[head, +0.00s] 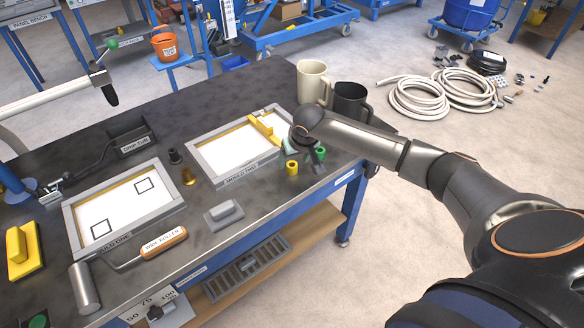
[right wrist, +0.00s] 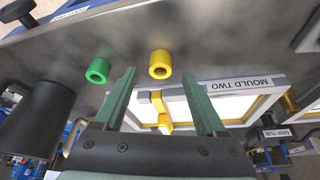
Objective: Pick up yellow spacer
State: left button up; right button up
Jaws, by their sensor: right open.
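The yellow spacer (head: 292,168), a short hollow cylinder, stands on the dark bench top just right of the mould two frame. In the right wrist view the yellow spacer (right wrist: 160,64) shows its round hole, beyond and roughly between my fingertips, not gripped. My right gripper (head: 302,156) is over the bench close to the spacer; its green fingers (right wrist: 159,74) are apart with nothing between them. The head view partly hides the fingers behind the wrist. My left gripper is not in view.
A green spacer (head: 320,153) stands close by; it also shows in the right wrist view (right wrist: 97,70). The mould two frame (head: 206,172) holds a yellow bar (head: 262,130). A cream jug (head: 312,82) and a black jug (head: 350,101) stand at the bench's back right.

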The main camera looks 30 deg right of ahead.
aim_at(292, 168)
jog(key=shift+x, duration=1.35)
jog(key=shift+c, duration=0.2)
grip_shut()
